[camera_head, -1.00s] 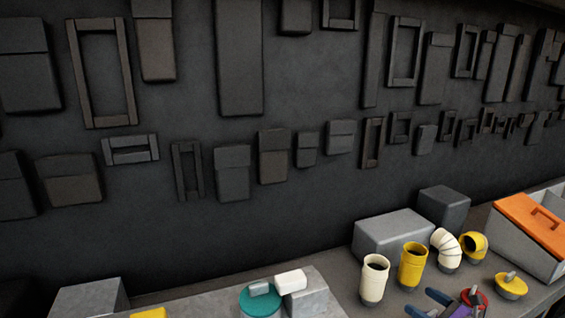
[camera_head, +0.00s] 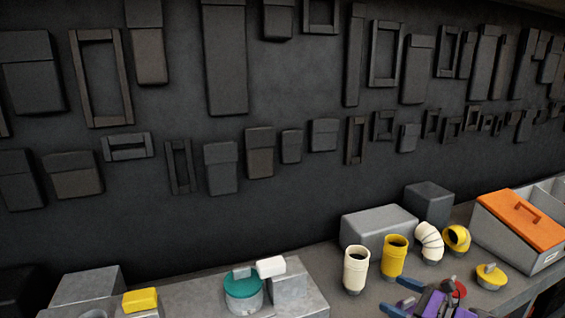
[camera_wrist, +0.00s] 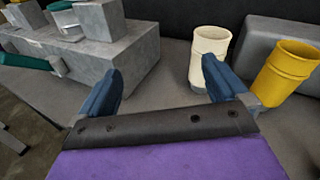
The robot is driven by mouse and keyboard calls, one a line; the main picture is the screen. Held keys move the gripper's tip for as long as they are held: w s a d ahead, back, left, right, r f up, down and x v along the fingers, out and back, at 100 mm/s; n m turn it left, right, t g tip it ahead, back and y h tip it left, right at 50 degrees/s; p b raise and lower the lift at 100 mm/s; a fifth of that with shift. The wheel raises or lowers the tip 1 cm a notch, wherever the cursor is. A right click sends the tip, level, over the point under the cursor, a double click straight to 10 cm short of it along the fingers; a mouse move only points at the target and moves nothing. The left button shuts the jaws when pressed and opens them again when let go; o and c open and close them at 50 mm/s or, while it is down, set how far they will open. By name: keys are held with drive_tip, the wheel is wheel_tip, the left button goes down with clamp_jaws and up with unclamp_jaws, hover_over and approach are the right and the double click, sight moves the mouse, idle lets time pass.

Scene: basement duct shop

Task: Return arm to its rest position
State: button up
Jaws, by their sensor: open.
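My gripper (camera_wrist: 160,85) is open and empty in the wrist view, with its two blue fingers spread apart. In the head view my gripper (camera_head: 426,298) shows at the bottom right, its purple body partly cut off by the frame edge. A cream cylinder (camera_wrist: 209,55) stands upright just beyond the right finger, and a yellow cylinder (camera_wrist: 287,72) stands to its right. The same cream cylinder (camera_head: 356,270) and yellow cylinder (camera_head: 394,257) stand behind my gripper in the head view. I cannot tell whether the right finger touches the cream cylinder.
A grey block (camera_head: 378,229) and a darker box (camera_head: 428,203) stand behind the cylinders. A cream elbow (camera_head: 430,241), yellow pieces (camera_head: 490,276) and an orange-lidded bin (camera_head: 521,222) are at right. A teal-lidded can (camera_head: 243,287) is at left. Dark shapes cover the wall.

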drive_tip(key=s+a+r+n+g, duration=0.3)
drive_tip(key=a+n, duration=0.1)
drive_tip(key=a, duration=0.3)
drive_tip(key=s+a+r+n+g+y, duration=0.1)
drive_tip(key=s+a+r+n+g, duration=0.2)
drive_tip(key=a, duration=0.4)
drive_tip(key=s+a+r+n+g, duration=0.25)
drive_tip(key=s+a+n, duration=0.2)
drive_tip(key=a, duration=0.35)
drive_tip(key=s+a+n+g+h, duration=0.45)
drive_tip(key=s+n, duration=0.25)
drive_tip(key=s, duration=0.6)
drive_tip(key=s+d+f+n+h, duration=0.1)
drive_tip(key=s+d+n+h, duration=0.2)
drive_tip(key=s, duration=0.5)
drive_tip(key=s+d+f+n+h, duration=0.2)
drive_tip(key=s+d+h, duration=0.3)
drive_tip(key=s, duration=0.4)
drive_tip(key=shift+d+f+n+g, duration=0.2)
drive_tip(key=shift+d+n+g, duration=0.15)
drive_tip(key=shift+n, duration=0.5)
